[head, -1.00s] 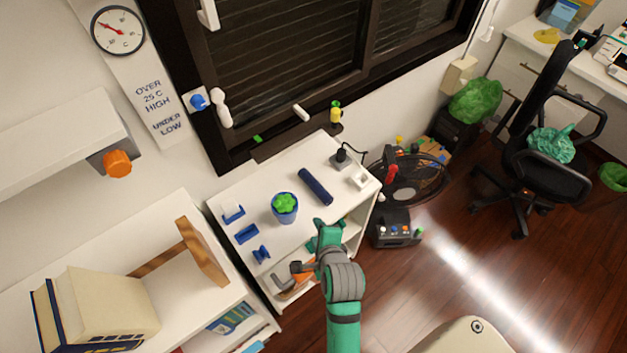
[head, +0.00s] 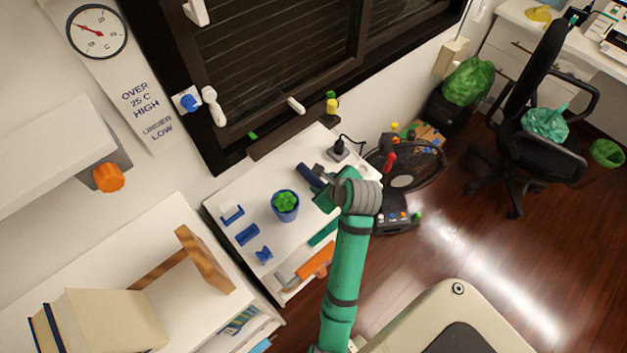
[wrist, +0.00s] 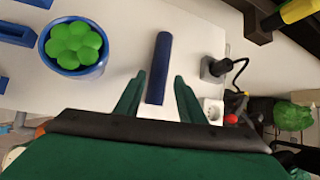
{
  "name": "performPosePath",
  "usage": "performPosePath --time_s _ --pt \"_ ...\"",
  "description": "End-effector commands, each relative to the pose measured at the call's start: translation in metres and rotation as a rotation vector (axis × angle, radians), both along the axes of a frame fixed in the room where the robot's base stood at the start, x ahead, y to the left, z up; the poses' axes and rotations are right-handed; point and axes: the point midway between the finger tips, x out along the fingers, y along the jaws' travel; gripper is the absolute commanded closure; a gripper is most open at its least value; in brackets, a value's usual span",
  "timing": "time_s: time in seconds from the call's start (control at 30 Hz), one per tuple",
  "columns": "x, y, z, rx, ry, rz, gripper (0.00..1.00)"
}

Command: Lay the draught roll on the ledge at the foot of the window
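The draught roll (head: 309,175) is a dark blue cylinder lying on the white top of a low cabinet under the window. The wrist view shows the roll (wrist: 160,62) running away from me, its near end between my fingers. My gripper (wrist: 160,88) is open, with one green finger on each side of the roll and gaps showing. In the head view my gripper (head: 324,188) is over the roll's near end and hides it. Whether it is level with the roll I cannot tell. The dark ledge (head: 277,137) runs along the window's foot behind the cabinet.
A blue pot with a green plant (head: 285,204) stands left of the roll. Small blue holders (head: 247,234) lie farther left. A black plug (head: 340,148) with a cable is to the right. A yellow-and-green item (head: 332,104) stands by the ledge.

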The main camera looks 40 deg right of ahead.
Motion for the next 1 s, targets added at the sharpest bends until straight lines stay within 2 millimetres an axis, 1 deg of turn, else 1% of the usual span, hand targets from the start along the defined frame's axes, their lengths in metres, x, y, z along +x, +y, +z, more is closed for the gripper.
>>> performPosePath --time_s 0.17,0.4,0.5,0.6,0.8,0.83,0.87,0.9,0.93,0.97,1.0 --pt "0.01 0.003 -0.008 0.0 0.0 0.009 0.64" --pt "0.033 0.001 -0.032 0.0 0.002 0.015 0.64" --pt "0.039 0.0 -0.039 -0.001 0.001 0.015 0.64" --pt "0.042 -0.001 -0.042 -0.001 0.0 0.013 0.64" --pt "0.041 -0.003 -0.042 -0.001 -0.001 0.011 0.64" --pt "0.041 -0.003 -0.042 -0.001 -0.001 0.011 0.69" --pt "0.041 -0.003 -0.042 -0.001 -0.001 0.011 0.76" --pt "0.041 -0.003 -0.042 -0.001 -0.001 0.011 0.86" --pt "0.041 -0.003 -0.042 -0.001 -0.001 0.011 0.92" --pt "0.041 -0.003 -0.042 -0.001 -0.001 0.011 0.92" --pt "0.041 -0.003 -0.042 -0.003 -0.001 0.011 0.95"
